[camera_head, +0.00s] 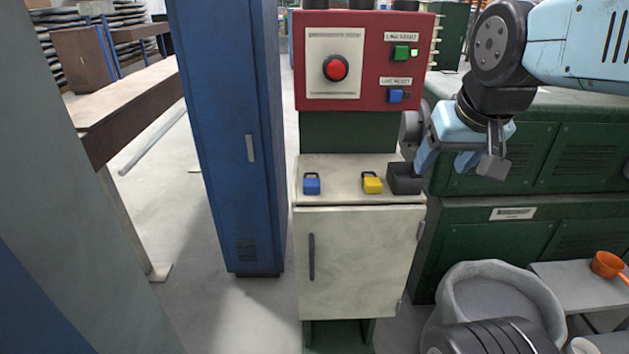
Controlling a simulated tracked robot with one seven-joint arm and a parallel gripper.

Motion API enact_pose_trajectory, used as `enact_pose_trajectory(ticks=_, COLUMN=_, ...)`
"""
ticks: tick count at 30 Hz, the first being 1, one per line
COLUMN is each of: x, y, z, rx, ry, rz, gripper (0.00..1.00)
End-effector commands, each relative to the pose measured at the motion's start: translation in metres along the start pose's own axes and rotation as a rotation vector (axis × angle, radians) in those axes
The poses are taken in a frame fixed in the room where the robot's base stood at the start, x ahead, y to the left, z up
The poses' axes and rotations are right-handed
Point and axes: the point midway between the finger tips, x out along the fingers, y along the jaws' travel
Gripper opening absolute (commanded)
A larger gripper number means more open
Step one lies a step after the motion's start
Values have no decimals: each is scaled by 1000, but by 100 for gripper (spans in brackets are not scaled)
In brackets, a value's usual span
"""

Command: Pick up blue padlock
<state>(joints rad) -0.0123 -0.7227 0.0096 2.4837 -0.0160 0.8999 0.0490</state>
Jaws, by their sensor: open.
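The blue padlock (312,186) stands on the left part of the cream cabinet top (345,162), with its dark shackle up. A yellow padlock (372,184) stands to its right on the same top. My gripper (455,172) is at the right of the cabinet, well to the right of the blue padlock and apart from it. Its light-blue and grey fingers are spread, with nothing seen between them. The fingers hang close to a small dark box (404,178) at the cabinet top's right edge.
A red control panel (366,60) with a red button rises behind the cabinet top. A tall blue locker (228,130) stands to the left, and green machine housings (570,165) stand to the right. A grey bin (485,275) and an orange scoop (606,264) are at the lower right.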

Motion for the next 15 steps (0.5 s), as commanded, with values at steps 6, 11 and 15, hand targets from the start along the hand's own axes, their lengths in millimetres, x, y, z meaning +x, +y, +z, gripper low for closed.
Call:
enact_pose_trajectory(ticks=6, x=18, y=-38, z=-39, rx=69, ry=-52, rz=46, gripper=84)
enact_pose_trajectory(ticks=11, x=38, y=-65, z=-72, rx=132, ry=-78, rz=87, gripper=91)
enact_pose_trajectory(ticks=15, x=59, y=-95, z=-97, rx=187, ry=-90, rz=118, gripper=91)
